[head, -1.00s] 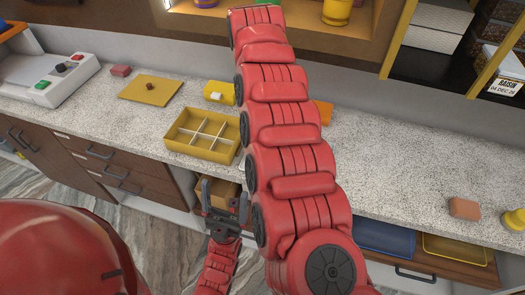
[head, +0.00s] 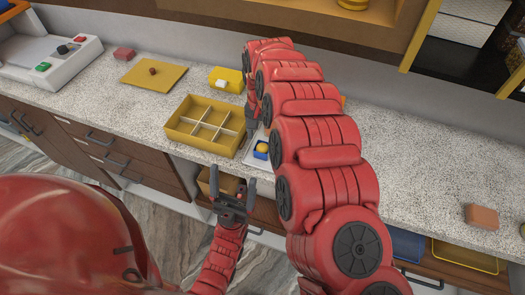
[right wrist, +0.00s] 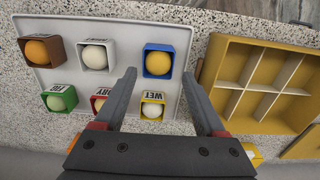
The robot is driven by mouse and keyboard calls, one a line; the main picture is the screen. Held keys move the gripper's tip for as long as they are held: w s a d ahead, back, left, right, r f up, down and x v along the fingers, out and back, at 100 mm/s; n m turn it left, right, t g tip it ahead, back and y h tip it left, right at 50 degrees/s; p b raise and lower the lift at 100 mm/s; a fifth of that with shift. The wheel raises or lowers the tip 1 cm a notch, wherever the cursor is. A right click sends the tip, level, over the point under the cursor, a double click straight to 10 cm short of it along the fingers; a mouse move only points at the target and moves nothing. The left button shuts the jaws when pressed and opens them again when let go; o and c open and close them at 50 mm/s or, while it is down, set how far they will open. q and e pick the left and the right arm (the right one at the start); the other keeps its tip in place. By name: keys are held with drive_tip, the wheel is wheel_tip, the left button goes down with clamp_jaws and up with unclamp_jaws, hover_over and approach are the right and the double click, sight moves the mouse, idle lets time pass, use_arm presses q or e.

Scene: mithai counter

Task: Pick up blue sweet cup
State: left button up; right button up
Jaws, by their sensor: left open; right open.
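The blue sweet cup (right wrist: 147,73) holds a round orange sweet and sits in the upper right of a white tray (right wrist: 118,33) in the right wrist view. In the head view the blue cup (head: 261,155) shows just left of my right arm. My right gripper (right wrist: 159,74) is open, its two fingertips on either side of the cup's place in the picture, with nothing held. Its end (head: 251,118) shows partly in the head view, beside the tray. My left gripper (head: 234,193) is open and empty in front of the counter edge.
Other cups, brown (right wrist: 57,57), white (right wrist: 111,60), green, red and yellow (right wrist: 146,116), share the tray. A yellow divided box (head: 176,132) stands left of it; its compartments look empty. My right arm hides part of the counter.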

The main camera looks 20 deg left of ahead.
sight(263, 145)
drive_tip(key=shift+f, duration=0.3)
drive_tip(key=shift+f+p, duration=0.4)
drive_tip(key=shift+p, duration=0.05)
drive_tip(key=f+p, duration=0.1)
drive_tip(key=f, duration=0.2)
drive_tip(key=shift+s+d+f+p, duration=0.1)
drive_tip(key=shift+d+p, duration=0.1)
drive_tip(key=shift+p, duration=0.15)
drive_tip(key=shift+f, duration=0.6)
drive_tip(key=c, duration=1.1)
drive_tip(key=shift+c, duration=0.2)
drive_tip(key=shift+r, duration=0.15)
